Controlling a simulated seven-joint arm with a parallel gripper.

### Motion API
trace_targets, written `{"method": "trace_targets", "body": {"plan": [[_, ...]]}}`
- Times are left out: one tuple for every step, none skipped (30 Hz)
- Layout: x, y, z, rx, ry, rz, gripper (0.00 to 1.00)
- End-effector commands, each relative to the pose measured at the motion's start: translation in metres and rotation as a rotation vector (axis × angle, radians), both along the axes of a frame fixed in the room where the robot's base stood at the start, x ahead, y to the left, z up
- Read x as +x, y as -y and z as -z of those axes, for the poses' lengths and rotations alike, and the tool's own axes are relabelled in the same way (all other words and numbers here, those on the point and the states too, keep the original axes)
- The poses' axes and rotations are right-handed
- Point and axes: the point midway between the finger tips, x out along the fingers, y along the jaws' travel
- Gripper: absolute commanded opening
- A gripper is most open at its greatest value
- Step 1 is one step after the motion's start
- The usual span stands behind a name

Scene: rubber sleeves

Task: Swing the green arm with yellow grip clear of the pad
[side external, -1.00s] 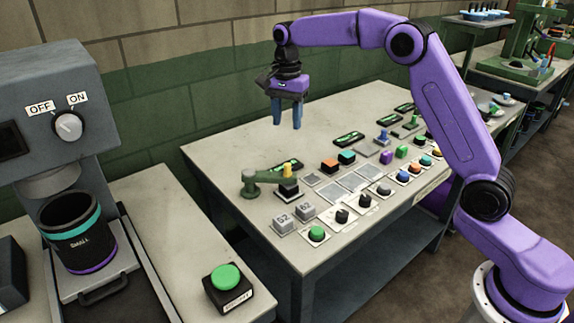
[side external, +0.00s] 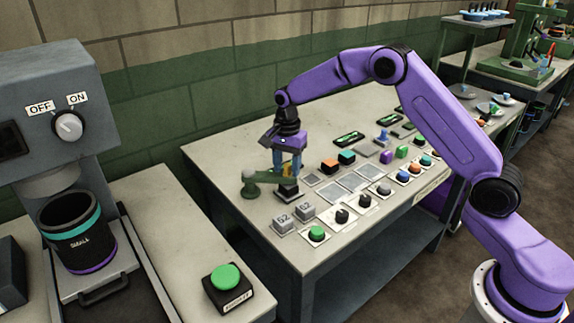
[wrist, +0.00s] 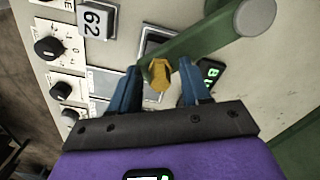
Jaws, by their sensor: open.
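My gripper (side external: 287,172) points down at the grip end. In the wrist view its blue fingers (wrist: 160,85) are open, one on each side of the yellow grip, with gaps visible. The pad (wrist: 158,38) is partly hidden under the arm.
Knobs, grey plates (side external: 349,188) and coloured buttons lie to the right. A green display (wrist: 211,73) sits close beside the right finger.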

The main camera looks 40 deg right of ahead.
Motion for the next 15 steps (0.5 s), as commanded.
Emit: {"method": "trace_targets", "body": {"plan": [[-0.0001,0.0000,0.0008,0.000,0.000,0.000,0.47],[-0.0001,0.0000,0.0009,0.000,0.000,0.000,0.47],[-0.0001,0.0000,0.0009,0.000,0.000,0.000,0.47],[-0.0001,0.0000,0.0008,0.000,0.000,0.000,0.47],[-0.0001,0.0000,0.0008,0.000,0.000,0.000,0.47],[-0.0001,0.0000,0.0007,0.000,0.000,0.000,0.47],[-0.0001,0.0000,0.0007,0.000,0.000,0.000,0.47],[-0.0001,0.0000,0.0007,0.000,0.000,0.000,0.37],[-0.0001,0.0000,0.0006,0.000,0.000,0.000,0.24],[-0.0001,0.0000,0.0006,0.000,0.000,0.000,0.15],[-0.0001,0.0000,0.0006,0.000,0.000,0.000,0.05],[-0.0001,0.0000,0.0006,0.000,0.000,0.000,0.00],[-0.0001,0.0000,0.0005,0.000,0.000,0.000,0.00],[-0.0001,0.0000,0.0005,0.000,0.000,0.000,0.00],[-0.0001,0.0000,0.0005,0.000,0.000,0.000,0.00]]}}
